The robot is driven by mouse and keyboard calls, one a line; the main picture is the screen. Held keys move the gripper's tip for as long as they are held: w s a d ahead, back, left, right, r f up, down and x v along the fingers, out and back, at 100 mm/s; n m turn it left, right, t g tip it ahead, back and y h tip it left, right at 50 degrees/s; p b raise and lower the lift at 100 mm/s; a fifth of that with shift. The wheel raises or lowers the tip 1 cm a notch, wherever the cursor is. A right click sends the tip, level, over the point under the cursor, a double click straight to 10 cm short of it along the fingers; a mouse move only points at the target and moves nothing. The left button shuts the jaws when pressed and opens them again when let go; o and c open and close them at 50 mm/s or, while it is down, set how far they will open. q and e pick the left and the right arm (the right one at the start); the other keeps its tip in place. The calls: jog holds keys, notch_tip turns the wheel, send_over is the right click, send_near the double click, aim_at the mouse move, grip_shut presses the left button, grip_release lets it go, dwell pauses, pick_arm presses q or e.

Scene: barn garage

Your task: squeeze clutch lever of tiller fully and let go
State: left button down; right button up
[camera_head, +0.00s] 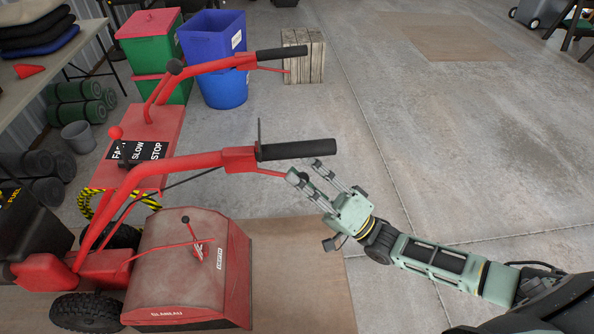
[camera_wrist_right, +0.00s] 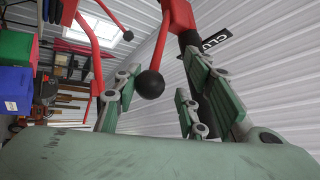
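The red tiller (camera_head: 195,265) stands at the left with two handlebars. The nearer bar ends in a black grip (camera_head: 298,149). The clutch lever (camera_head: 268,173), a thin red rod, slants out below this grip. In the wrist view, a red rod ends in a black ball (camera_wrist_right: 150,84) and a black plate reads "CLU" (camera_wrist_right: 215,40), partly cut off. My right gripper (camera_head: 307,171) is open beside the grip's end, with the lever's ball end between its fingers. In the wrist view its fingers (camera_wrist_right: 160,100) are spread. Contact with the lever or grip cannot be told. My left gripper is out of view.
The farther handlebar has its own black grip (camera_head: 283,53). A FAST/SLOW/STOP plate (camera_head: 138,150) sits on the tiller. Blue bins (camera_head: 213,40), a green and red bin (camera_head: 150,50) and a wooden crate (camera_head: 303,58) stand behind.

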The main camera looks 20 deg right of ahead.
jog(key=v, duration=1)
jog(key=shift+s+d+f, duration=0.15)
jog(key=shift+s+d, duration=0.05)
jog(key=shift+s, duration=0.1)
